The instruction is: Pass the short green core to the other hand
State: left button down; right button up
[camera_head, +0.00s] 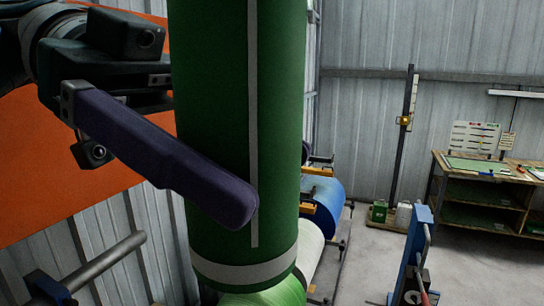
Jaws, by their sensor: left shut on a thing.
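The short green core (212,85) hangs upright and close in the middle of the head view, with a pale vertical stripe and a grey band near its lower end. Its top is cut off by the picture's upper edge. My left gripper (238,206) comes in from the left and is shut on the core. One long dark purple finger lies slanting across the core's near face. The other finger is hidden behind the core. My right gripper is not in view.
Below and behind the core are a light green roll (270,295) and a blue roll (325,203) on stands. A blue upright frame (416,255) stands at the lower right. A wooden workbench (490,165) is at the far right. Grey floor between is open.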

aim_at(295, 35)
pick_arm(q)
jog(key=s+a+r+n+t, duration=0.1)
jog(key=a+r+n+t, duration=0.1)
jog(key=s+a+r+n+t, duration=0.1)
jog(key=a+r+n+t, duration=0.1)
jog(key=t, duration=0.1)
jog(key=s+a+r+n+t, duration=0.1)
jog(key=r+n+t, duration=0.1)
jog(key=shift+s+a+n+t+h, duration=0.25)
jog(key=shift+a+n+t+h, duration=0.05)
jog(key=shift+a+n+h, duration=0.1)
jog(key=w+d+n+t, duration=0.1)
jog(key=w+d, duration=0.1)
jog(key=d, duration=0.1)
jog(key=w+d+n+t+y, duration=0.1)
jog(key=d+n+t, duration=0.1)
jog(key=w+d+n+t+y, duration=0.1)
jog(key=w+d+t, duration=0.1)
jog(key=d, duration=0.1)
jog(key=shift+w+d+n, duration=0.3)
jog(key=shift+w+d, duration=0.05)
